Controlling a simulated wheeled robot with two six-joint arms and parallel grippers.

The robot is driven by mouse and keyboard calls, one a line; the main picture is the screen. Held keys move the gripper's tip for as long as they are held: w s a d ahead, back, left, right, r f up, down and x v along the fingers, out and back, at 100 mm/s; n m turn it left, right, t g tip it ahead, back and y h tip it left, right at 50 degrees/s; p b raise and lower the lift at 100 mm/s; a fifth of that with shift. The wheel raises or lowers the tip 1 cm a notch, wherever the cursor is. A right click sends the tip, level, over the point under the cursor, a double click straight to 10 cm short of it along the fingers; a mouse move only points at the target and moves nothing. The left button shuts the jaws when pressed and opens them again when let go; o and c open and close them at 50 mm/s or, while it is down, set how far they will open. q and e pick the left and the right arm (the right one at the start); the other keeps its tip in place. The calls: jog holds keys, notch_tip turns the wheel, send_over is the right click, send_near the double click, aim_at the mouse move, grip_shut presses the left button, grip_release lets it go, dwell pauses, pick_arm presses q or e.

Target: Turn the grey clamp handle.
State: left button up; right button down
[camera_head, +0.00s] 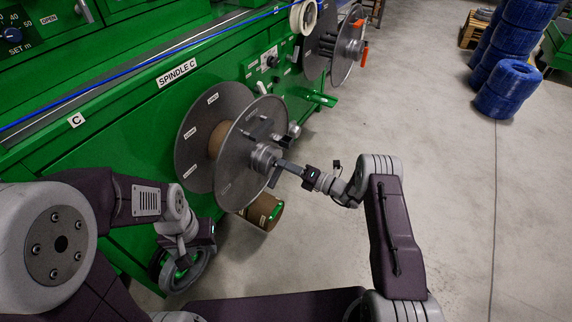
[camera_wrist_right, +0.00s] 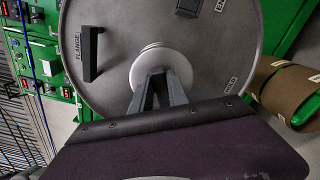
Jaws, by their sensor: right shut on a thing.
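The grey spool (camera_head: 232,180) is mounted on spindle C of the green machine, with a round grey clamp hub (camera_head: 263,157) at the centre of its front flange. The grey clamp handle (camera_head: 274,177) sticks out at this hub. My right gripper (camera_head: 283,165) reaches in from the right and is shut on the handle. In the right wrist view its two fingers (camera_wrist_right: 159,92) come together in front of the pale round hub (camera_wrist_right: 160,62), and they hide most of the handle. My left gripper (camera_head: 200,247) is low at the left, beside a dark handwheel; its fingers are not clear.
The dark handwheel (camera_head: 187,272) sits low on the machine front. A brown roll (camera_head: 263,212) lies below the spool. A black handle (camera_wrist_right: 90,52) stands out from the flange. Another spool (camera_head: 347,47) is further back. Blue cable coils (camera_head: 508,88) stand on open floor at right.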

jog(key=m, duration=0.5)
jog(key=shift+f, duration=0.35)
jog(key=shift+m, duration=0.4)
jog(key=c, duration=1.3)
grip_release()
jog(key=shift+d, duration=0.1)
jog(key=shift+d+r, duration=0.1)
jog(key=p+v, duration=0.2)
jog(key=v, duration=0.7)
